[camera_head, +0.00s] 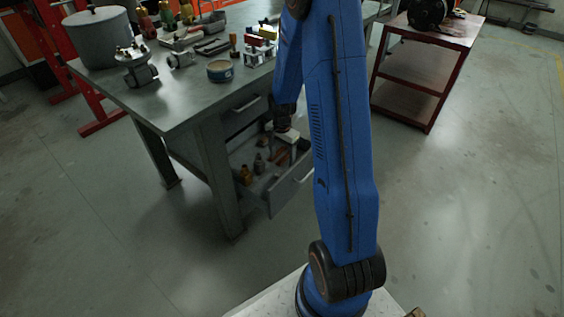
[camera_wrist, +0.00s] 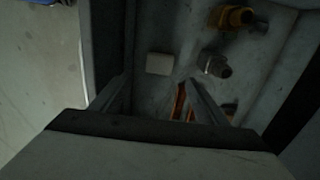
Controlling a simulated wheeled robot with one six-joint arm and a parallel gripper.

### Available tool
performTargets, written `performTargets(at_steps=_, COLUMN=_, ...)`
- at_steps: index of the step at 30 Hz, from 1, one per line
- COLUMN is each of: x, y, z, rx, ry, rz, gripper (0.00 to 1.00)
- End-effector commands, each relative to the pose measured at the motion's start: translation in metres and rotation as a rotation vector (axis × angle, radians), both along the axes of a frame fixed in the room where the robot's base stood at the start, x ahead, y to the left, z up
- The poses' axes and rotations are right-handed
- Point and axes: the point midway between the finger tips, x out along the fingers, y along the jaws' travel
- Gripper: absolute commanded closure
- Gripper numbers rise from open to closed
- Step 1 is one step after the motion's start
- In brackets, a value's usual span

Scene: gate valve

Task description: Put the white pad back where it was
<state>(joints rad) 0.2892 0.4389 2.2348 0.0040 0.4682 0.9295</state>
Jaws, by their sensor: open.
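A small white pad (camera_wrist: 159,63) lies on the floor of the open drawer in the wrist view. It is flat and apart from the other items there. My gripper (camera_wrist: 153,82) is open and empty above the drawer floor, with its fingertips on either side of the picture just below the pad. In the head view my gripper (camera_head: 286,136) is over the open drawer (camera_head: 292,188) under the bench. The pad cannot be made out there.
In the drawer are a yellow-brown fitting (camera_wrist: 236,17), a grey metal fitting (camera_wrist: 214,66) and orange-handled items (camera_wrist: 180,102) near the right finger. The workbench top (camera_head: 182,105) above carries a pot (camera_head: 101,38), valve parts and a tin (camera_head: 220,71). A red cart (camera_head: 420,75) stands right.

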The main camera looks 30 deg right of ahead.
Motion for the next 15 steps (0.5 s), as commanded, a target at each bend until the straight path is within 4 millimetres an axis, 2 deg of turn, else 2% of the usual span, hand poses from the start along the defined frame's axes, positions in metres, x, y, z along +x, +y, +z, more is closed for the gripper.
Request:
performTargets(at_steps=5, x=-0.001, y=0.003, z=0.016, rx=-0.002, ry=-0.008, rz=0.019, gripper=0.32)
performTargets(at_steps=8, x=-0.005, y=0.011, z=0.037, rx=-0.008, ry=-0.024, rz=0.063, gripper=0.32)
performTargets(at_steps=15, x=-0.026, y=0.038, z=0.108, rx=-0.028, ry=-0.079, rz=0.229, gripper=0.32)
